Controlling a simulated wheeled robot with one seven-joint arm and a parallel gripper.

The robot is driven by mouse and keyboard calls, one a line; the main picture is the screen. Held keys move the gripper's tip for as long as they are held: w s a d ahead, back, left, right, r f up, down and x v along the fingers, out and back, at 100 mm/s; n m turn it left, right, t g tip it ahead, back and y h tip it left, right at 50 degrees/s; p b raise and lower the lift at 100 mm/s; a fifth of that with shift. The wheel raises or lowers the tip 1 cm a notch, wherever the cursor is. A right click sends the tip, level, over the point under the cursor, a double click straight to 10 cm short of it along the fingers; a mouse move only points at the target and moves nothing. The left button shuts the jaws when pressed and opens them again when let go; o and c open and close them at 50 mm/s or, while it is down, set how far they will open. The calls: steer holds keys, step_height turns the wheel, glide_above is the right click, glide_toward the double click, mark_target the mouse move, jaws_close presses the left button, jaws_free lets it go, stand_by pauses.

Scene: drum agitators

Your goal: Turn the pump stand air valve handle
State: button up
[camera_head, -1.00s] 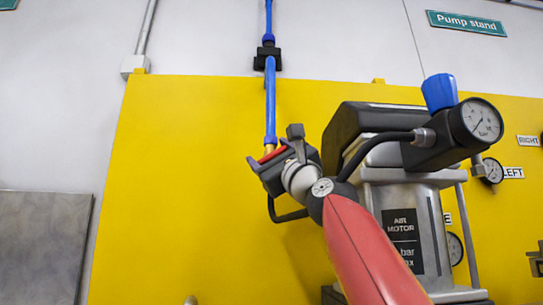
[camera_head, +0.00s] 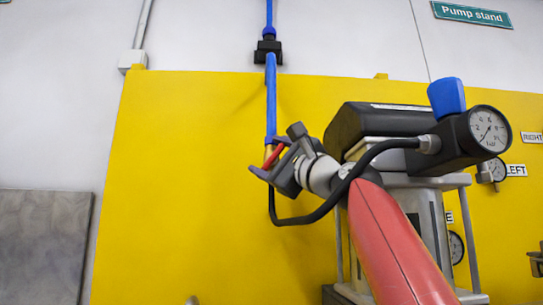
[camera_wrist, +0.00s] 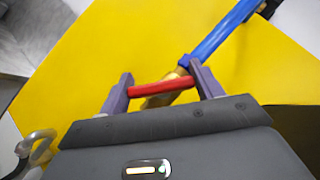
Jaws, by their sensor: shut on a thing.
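The red valve handle (camera_head: 275,154) sits by the brass valve (camera_head: 268,152) at the lower end of a blue air pipe (camera_head: 271,100), in front of the yellow panel. My gripper (camera_head: 268,160) is shut on the red handle. In the wrist view, the handle (camera_wrist: 160,87) spans between the two purple-grey fingers of my gripper (camera_wrist: 161,84), with the brass valve (camera_wrist: 168,94) behind it. The handle is tilted in the head view, its upper end to the right. My gripper partly hides the valve body.
The grey air motor (camera_head: 410,200) with a black top stands right of my gripper. A pressure gauge (camera_head: 488,129) and a blue knob (camera_head: 446,96) are on it. A black hose (camera_head: 350,180) loops close beside my wrist. The yellow panel (camera_head: 180,190) is clear on the left.

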steer(key=o, duration=1)
steer(key=shift+f+m+t+b, duration=0.25)
steer(key=shift+m+t+b, duration=0.45)
steer(key=shift+m+b, duration=0.1)
steer(key=m+t+h+b, duration=0.1)
steer(key=m+t, duration=0.1)
steer(key=m, duration=0.1)
steer(key=shift+h+b, duration=0.3)
steer(key=m, duration=0.1)
steer(key=m+t+h, duration=0.2)
steer(key=shift+r+m, duration=0.25)
steer(key=shift+m, duration=0.15)
steer(key=m+h, duration=0.1)
steer(key=m+t+h, duration=0.1)
steer(key=m+t+h+p, duration=0.1)
steer(key=shift+r+m, duration=0.25)
steer(key=shift+m, duration=0.05)
steer(key=shift+m+t+h+p, duration=0.3)
steer(key=shift+m+h+p, duration=0.3)
steer(key=shift+m+h, duration=0.15)
